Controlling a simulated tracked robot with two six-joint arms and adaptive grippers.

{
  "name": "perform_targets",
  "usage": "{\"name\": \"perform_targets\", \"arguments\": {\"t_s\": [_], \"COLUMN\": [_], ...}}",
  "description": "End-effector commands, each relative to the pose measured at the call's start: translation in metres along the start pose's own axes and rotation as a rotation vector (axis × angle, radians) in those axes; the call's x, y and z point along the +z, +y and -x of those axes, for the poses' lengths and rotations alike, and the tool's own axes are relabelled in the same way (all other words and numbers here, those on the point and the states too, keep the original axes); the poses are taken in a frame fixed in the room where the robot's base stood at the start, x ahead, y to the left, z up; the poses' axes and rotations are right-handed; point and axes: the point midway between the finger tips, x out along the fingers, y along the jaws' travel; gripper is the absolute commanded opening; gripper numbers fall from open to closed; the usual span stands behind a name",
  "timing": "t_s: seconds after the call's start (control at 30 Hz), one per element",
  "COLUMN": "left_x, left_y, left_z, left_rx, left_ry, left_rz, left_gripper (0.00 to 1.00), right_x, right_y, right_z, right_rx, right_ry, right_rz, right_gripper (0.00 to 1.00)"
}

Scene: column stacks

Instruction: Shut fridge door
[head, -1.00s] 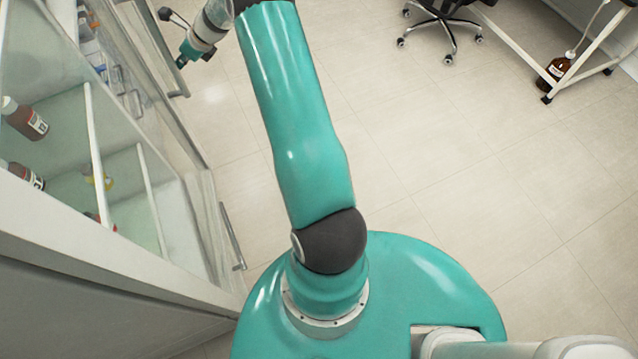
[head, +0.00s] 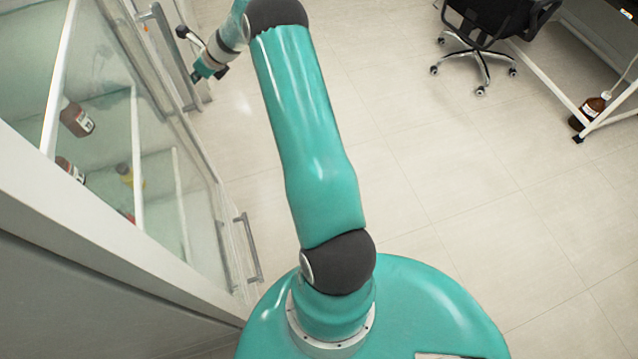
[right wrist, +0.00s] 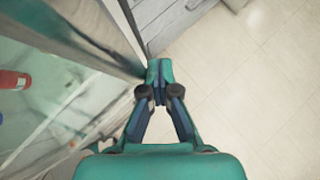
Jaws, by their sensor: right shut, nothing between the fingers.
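The fridge (head: 75,225) fills the left of the head view, with white shelves behind glass. A glass door with a long metal handle (head: 173,52) runs along its far part. My right gripper (head: 208,70) is shut and empty, just right of the long handle in the head view. In the right wrist view its closed fingertips (right wrist: 158,72) are beside a grey door edge (right wrist: 122,38). I cannot tell if they touch it. My left gripper is out of view.
Brown bottles (head: 77,118) and a yellow one stand inside the fridge. A black office chair (head: 490,20) is at the upper right, near a white-framed table with a brown bottle (head: 590,110) at its foot. The tiled floor (head: 430,190) between is clear.

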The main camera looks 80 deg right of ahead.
Motion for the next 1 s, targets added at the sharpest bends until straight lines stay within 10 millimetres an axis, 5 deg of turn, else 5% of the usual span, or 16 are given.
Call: {"name": "perform_targets", "arguments": {"t_s": [0.33,0.7,1.0], "left_x": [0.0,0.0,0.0], "left_y": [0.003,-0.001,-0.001], "left_z": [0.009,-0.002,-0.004], "left_rx": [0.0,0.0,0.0], "left_ry": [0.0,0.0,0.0], "left_rz": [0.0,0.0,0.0], "left_gripper": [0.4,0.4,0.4], "right_x": [-0.004,0.01,0.015], "right_y": [-0.021,-0.065,-0.077], "right_z": [0.005,0.065,0.084], "right_rx": [0.01,0.008,0.011], "right_ry": [-0.001,-0.002,0.0], "right_rz": [0.008,0.011,0.011], "right_gripper": [0.0,0.0,0.0]}}
